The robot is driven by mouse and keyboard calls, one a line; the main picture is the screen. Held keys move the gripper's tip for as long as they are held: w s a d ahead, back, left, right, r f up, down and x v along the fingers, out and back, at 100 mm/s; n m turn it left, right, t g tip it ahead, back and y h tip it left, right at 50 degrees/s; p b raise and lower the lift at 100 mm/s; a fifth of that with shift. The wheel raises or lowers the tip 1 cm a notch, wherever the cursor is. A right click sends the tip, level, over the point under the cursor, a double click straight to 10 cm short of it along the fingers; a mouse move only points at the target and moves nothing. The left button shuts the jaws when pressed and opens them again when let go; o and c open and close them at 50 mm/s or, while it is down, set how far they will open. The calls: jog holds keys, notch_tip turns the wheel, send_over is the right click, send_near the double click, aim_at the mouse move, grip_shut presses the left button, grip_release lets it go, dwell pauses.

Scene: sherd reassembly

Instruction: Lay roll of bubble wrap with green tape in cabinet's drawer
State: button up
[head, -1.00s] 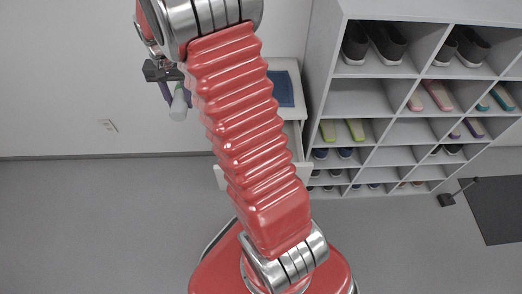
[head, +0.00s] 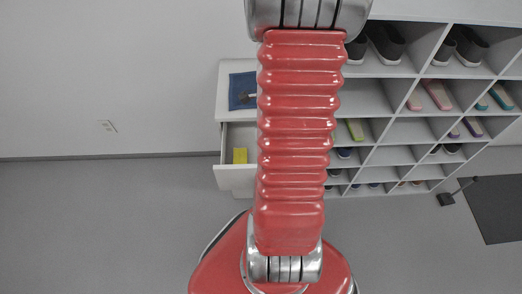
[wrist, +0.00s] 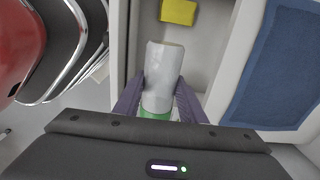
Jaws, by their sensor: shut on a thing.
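The roll of bubble wrap (wrist: 164,65) is a pale grey-white cylinder with a green band (wrist: 155,115) at its near end, in the wrist view. My gripper (wrist: 159,95) is shut on it, with one dark purple finger on each side. The cabinet's drawer (head: 235,178) is pulled open in the head view. In the wrist view the roll shows over the open drawer (wrist: 205,72); I cannot tell how high above its floor. In the head view my arm hides the roll and the gripper's fingers.
A yellow block (head: 240,155) lies in the drawer; it also shows in the wrist view (wrist: 178,11), beyond the roll. A blue cloth (head: 242,90) lies on the cabinet top (head: 226,75). A shoe rack (head: 400,95) stands to the right. The floor at left is clear.

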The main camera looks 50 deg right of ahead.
dwell(0.3)
notch_tip(320, 180, down, 14)
dwell(0.8)
jog(key=shift+f, duration=2)
jog(key=o, duration=1)
jog(key=shift+f, duration=0.1)
jog(key=shift+r, duration=6.1)
